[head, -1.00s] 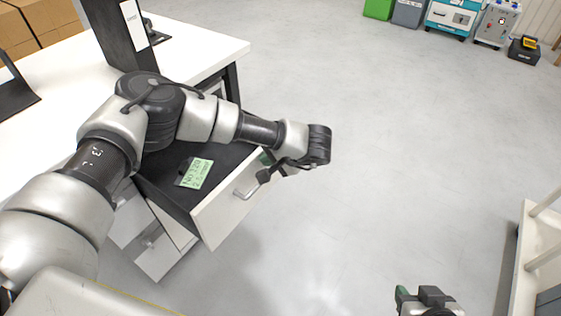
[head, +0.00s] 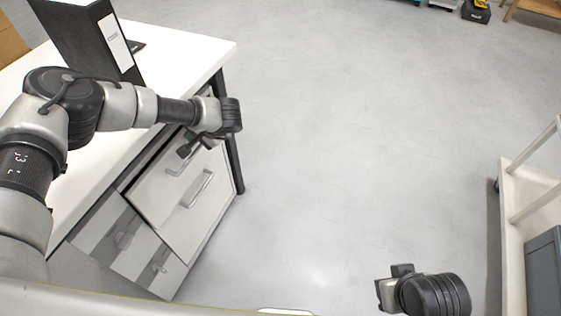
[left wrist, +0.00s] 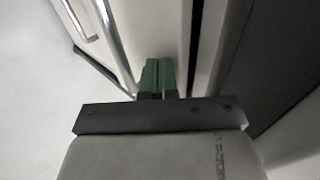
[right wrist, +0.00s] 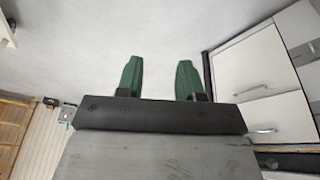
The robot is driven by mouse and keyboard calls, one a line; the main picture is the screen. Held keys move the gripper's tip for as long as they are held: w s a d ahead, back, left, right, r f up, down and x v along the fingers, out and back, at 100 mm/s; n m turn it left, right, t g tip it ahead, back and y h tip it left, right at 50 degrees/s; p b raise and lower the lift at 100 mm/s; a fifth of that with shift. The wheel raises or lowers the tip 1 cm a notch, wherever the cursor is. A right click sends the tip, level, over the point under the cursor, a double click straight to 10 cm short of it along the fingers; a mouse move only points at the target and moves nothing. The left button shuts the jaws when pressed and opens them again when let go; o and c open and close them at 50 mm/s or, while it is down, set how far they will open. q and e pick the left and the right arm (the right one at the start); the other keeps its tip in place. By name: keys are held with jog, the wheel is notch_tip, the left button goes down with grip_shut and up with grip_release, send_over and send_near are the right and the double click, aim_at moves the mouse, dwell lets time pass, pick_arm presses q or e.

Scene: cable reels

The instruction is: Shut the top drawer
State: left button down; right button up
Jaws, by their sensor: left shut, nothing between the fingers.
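The top drawer (head: 160,192) is in the white cabinet under the table, at the left of the head view. Its front is now close to the cabinet, with a narrow dark gap along its upper edge; I cannot tell if it is fully in. A metal handle (head: 183,162) is on its front. My left gripper (head: 188,147) is at the upper part of the drawer front, shut and empty. In the left wrist view its green fingers (left wrist: 158,76) are together at a white front panel; contact is unclear. My right gripper (right wrist: 159,80) is open and empty, away from the cabinet.
The white table (head: 212,50) stands above the cabinet, with a black binder (head: 85,38) on it. Another drawer handle (head: 198,188) shows lower down. A pale cart (head: 515,205) with a grey bin (head: 543,270) is at the right.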

pick_arm(q)
jog(key=a, duration=0.1)
jog(key=w+a, duration=0.1)
jog(key=shift+a, duration=0.3)
jog(key=shift+a+r, duration=0.1)
pick_arm(e)
jog(key=shift+w+a+f, duration=0.2)
jog(key=shift+a+f, duration=0.15)
jog(key=shift+f, duration=0.2)
